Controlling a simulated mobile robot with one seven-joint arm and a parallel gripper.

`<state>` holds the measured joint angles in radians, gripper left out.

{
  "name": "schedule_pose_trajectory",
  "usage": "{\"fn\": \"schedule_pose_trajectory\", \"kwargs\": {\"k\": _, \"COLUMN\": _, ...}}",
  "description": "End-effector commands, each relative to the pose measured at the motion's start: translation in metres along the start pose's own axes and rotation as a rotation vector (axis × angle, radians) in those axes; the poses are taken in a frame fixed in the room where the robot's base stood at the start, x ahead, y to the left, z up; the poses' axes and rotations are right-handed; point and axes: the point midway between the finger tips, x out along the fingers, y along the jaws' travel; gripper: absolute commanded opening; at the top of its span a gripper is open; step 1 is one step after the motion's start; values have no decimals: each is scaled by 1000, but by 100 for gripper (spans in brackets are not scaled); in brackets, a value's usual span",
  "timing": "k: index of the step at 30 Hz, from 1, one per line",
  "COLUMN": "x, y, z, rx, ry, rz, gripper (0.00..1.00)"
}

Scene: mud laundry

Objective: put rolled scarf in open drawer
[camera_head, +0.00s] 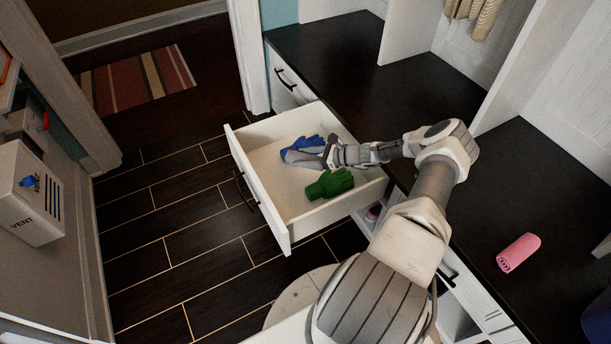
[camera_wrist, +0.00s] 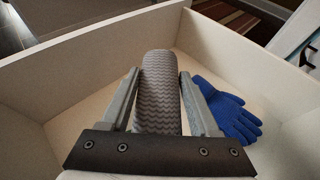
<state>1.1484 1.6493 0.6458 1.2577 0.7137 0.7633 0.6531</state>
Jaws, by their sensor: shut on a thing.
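The rolled scarf (camera_wrist: 161,92) is a grey roll with a zigzag pattern, seen in the wrist view. My gripper (camera_wrist: 160,100) is shut on it, one finger along each side. In the head view my gripper (camera_head: 328,154) is inside the open white drawer (camera_head: 268,209), over its floor. The scarf is hard to make out there. In the wrist view the drawer walls (camera_wrist: 75,62) rise around the scarf. I cannot tell whether the scarf touches the drawer floor.
A blue glove (camera_head: 301,150) and a green glove (camera_head: 329,184) lie in the drawer. The blue glove is right of my gripper in the wrist view (camera_wrist: 230,112). A pink roll (camera_head: 518,252) lies on the dark bench top (camera_head: 493,200). The floor left of the drawer is clear.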

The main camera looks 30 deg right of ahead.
Motion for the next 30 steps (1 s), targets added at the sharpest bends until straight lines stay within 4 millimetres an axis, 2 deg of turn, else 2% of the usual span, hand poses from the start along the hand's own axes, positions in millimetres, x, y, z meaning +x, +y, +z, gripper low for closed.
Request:
{"fn": "schedule_pose_trajectory", "kwargs": {"k": 4, "x": -8, "y": -5, "z": -5, "rx": -6, "ry": 0, "rz": 16, "gripper": 2}}
{"fn": "schedule_pose_trajectory", "kwargs": {"k": 7, "x": 1, "y": -4, "z": -7, "rx": -6, "ry": -3, "rz": 23, "gripper": 2}}
{"fn": "schedule_pose_trajectory", "kwargs": {"k": 18, "x": 94, "y": 4, "z": -24, "rx": -6, "ry": -3, "rz": 23, "gripper": 2}}
{"fn": "schedule_pose_trajectory", "kwargs": {"k": 21, "x": 111, "y": 5, "z": -26, "rx": -6, "ry": -1, "rz": 22, "gripper": 2}}
{"fn": "schedule_pose_trajectory", "kwargs": {"k": 26, "x": 124, "y": 6, "z": -26, "rx": -5, "ry": -1, "rz": 20, "gripper": 2}}
{"fn": "schedule_pose_trajectory", "kwargs": {"k": 30, "x": 129, "y": 6, "z": -37, "rx": -5, "ry": -1, "rz": 20, "gripper": 2}}
